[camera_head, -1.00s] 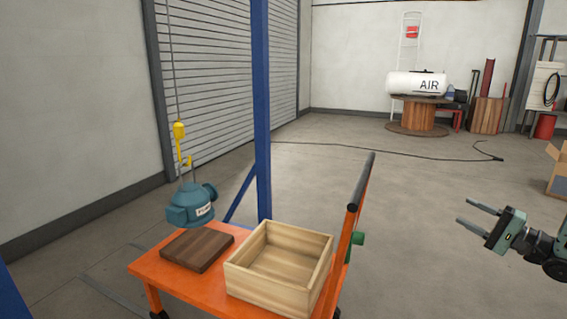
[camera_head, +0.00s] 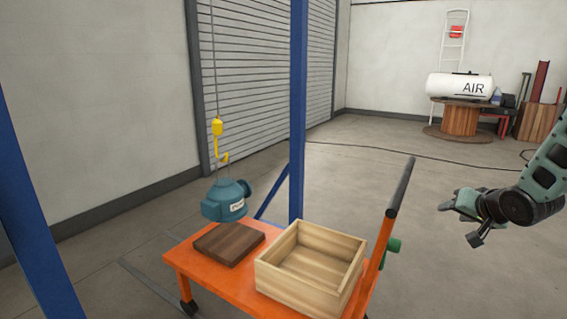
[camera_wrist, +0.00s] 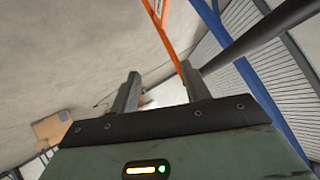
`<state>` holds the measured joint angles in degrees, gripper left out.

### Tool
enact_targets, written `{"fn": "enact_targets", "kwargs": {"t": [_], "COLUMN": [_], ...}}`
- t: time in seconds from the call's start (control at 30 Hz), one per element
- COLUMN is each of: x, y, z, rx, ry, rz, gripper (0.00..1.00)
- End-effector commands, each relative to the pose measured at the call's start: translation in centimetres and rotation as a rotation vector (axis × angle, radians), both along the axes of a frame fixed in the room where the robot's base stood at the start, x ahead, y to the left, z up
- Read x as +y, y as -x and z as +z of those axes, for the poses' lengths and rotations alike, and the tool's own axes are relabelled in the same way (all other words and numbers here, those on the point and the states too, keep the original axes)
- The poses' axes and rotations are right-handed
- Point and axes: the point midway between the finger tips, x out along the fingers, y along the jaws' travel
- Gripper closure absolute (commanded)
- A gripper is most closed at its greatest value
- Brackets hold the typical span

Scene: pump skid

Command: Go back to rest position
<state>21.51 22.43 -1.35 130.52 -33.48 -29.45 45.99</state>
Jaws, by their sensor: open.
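My gripper (camera_wrist: 160,78) is open and empty in the wrist view, its two fingers apart with nothing between them. In the head view my gripper (camera_head: 462,207) hangs in the air at the right, beyond the cart's handle. The teal pump (camera_head: 226,201) hangs from a yellow hook (camera_head: 219,140) on a cable, at the back left of the orange cart (camera_head: 215,277). A dark wooden block (camera_head: 229,243) and an open, empty wooden box (camera_head: 311,258) stand on the cart.
The cart's dark handle bar (camera_head: 400,188) rises on its right side and shows close in the wrist view (camera_wrist: 265,28). A blue post (camera_head: 298,110) stands behind the cart. An air tank (camera_head: 460,86) sits on a wooden spool (camera_head: 460,120) far back. Floor between is mostly clear.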

Motion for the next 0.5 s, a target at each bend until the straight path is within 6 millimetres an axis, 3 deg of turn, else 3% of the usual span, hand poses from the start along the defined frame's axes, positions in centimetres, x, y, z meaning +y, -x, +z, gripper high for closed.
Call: {"fn": "enact_targets", "kwargs": {"t": [0.03,0.17,0.4,0.43,0.5], "x": [2.2,7.0,15.2,16.3,20.5], "y": [1.6,7.2,19.8,21.2,21.9], "z": [0.3,-0.4,-1.1,-0.9,1.8], "rx": [0.074,0.309,0.681,0.713,0.721], "ry": [0.062,0.185,0.251,0.251,0.284], "rz": [0.028,0.13,0.452,0.5,0.622], "gripper": [0.53,0.53,0.53,0.53,0.53]}}
